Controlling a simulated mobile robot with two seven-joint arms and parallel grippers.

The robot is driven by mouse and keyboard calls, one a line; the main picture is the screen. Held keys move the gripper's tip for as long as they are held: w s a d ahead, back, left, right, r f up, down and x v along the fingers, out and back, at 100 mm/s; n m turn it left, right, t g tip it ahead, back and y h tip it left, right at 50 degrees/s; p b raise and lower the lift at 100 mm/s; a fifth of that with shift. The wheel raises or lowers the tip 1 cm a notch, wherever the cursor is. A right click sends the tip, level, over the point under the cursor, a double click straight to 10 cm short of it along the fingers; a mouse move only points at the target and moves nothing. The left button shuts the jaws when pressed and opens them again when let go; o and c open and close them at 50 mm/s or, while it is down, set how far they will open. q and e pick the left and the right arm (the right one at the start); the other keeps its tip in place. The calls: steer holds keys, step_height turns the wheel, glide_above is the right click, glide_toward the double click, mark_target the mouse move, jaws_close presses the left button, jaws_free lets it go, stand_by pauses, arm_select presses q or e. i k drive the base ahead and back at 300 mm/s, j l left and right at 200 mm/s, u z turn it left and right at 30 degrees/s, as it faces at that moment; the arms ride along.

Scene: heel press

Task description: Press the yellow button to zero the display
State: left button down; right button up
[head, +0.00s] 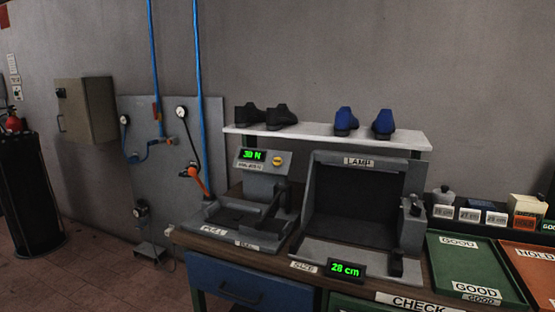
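The yellow button (278,160) is a small round knob on the grey front panel of the press-like device (262,181), in the middle of the head view. Left of the button on the same panel is a lit green display (252,155) that reads "30 N". A second lit display (345,270) lower down, at the bench's front edge, reads "28 cm". Neither of my grippers shows in this view, and nothing covers the button.
A dark lamp box (357,194) stands right of the device. Behind, a white shelf (315,133) holds black and blue shoes. A green tray (468,262) and an orange tray (530,266) lie at the right. Blue hoses hang at the left wall panel (155,180).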

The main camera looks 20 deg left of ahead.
mark_target(276, 161)
steer(key=i+j, duration=0.15)
steer(key=j, duration=0.2)
steer(key=i+j+z, duration=0.15)
steer(key=j, duration=0.2)
steer(key=i+j, duration=0.15)
steer(key=j, duration=0.25)
steer(key=i+j+z, duration=0.15)
steer(key=j, duration=0.2)
steer(key=i+j, duration=0.1)
steer(key=j, duration=0.3)
steer(key=i+j+z, duration=0.1)
steer(key=j, duration=0.3)
